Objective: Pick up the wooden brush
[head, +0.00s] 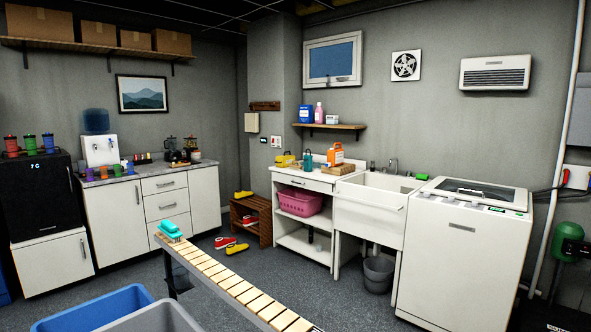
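I cannot pick out the wooden brush with certainty. A flat, tan, wood-coloured item (338,169) lies on the white counter (306,178) left of the sink, in front of an orange bottle (335,153). It is too small to tell whether it is a brush. A teal item (171,230) sits on the far end of the slatted wooden bench (236,287); its kind is unclear. My gripper is not in view.
The bench runs from the lower middle towards the left cabinets. Blue and grey bins (103,308) stand at the lower left. A white washer (465,255) stands right of the sink (372,205).

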